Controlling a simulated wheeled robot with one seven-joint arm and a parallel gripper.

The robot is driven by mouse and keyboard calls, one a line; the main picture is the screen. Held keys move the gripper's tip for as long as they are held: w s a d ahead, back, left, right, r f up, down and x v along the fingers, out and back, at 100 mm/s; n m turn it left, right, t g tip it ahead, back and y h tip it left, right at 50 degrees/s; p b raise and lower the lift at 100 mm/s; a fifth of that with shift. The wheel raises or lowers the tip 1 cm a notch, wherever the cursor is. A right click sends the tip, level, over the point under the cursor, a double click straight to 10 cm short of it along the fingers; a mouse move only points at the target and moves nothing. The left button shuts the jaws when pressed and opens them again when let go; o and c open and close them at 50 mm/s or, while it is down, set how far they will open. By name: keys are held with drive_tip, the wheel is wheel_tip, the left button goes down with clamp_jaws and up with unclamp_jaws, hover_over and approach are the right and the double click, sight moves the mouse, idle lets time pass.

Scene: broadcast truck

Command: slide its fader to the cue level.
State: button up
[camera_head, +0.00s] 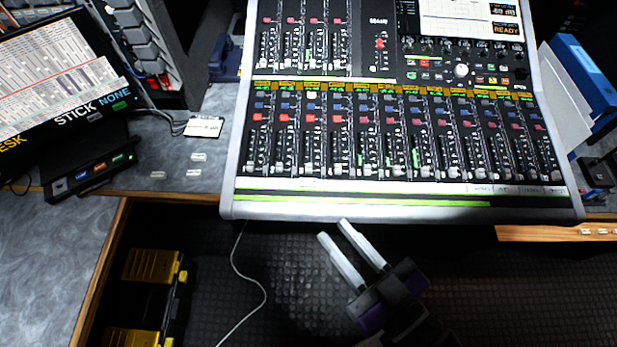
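The mixing console (402,212) fills the upper middle of the head view. A long row of channel faders (388,172) runs along its front, most caps low in their slots. A second, shorter fader bank (305,55) sits at its upper left.
A monitor (60,75) and a small black box with lit buttons (95,170) stand at the left. Small labels lie on the grey desk (215,140). Blue binders (585,75) stand at the right. Yellow-black cases (150,265) and a white cable (250,280) are below.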

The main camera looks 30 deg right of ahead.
sight(309, 169)
drive_tip(key=w+a+f+m+g+h+b, duration=0.1)
drive_tip(key=w+f+b, duration=0.1)
drive_tip(key=w, duration=0.3)
drive_tip(key=w+a+f+m+h+b, duration=0.1)
drive_tip(key=w+f+h+b, duration=0.1)
drive_tip(key=w, duration=0.4)
drive_tip(key=w+a+f+m+g+h+b, duration=0.1)
drive_tip(key=w+a+f+h+b, duration=0.1)
drive_tip(key=w+f, duration=0.2)
drive_tip(key=shift+w+g+b, duration=0.3)
drive_tip(key=shift+w, duration=0.9)
drive_tip(key=s+d+m+g+h, duration=0.1)
drive_tip(key=s+d+f+m+h, duration=0.1)
drive_tip(key=d, duration=0.1)
drive_tip(key=d+f+m+g+h, duration=0.1)
drive_tip(key=d+m, duration=0.1)
drive_tip(key=shift+s+d+f+g+h, duration=0.1)
drive_tip(key=shift+s+g+h, duration=0.2)
drive_tip(key=shift+s, duration=0.1)
drive_tip(key=shift+s+d+f+m, duration=0.1)
drive_tip(key=shift+d+f+m, duration=0.1)
drive_tip(key=shift+m, duration=0.1)
drive_tip(key=shift+x, duration=3.85)
clamp_jaws()
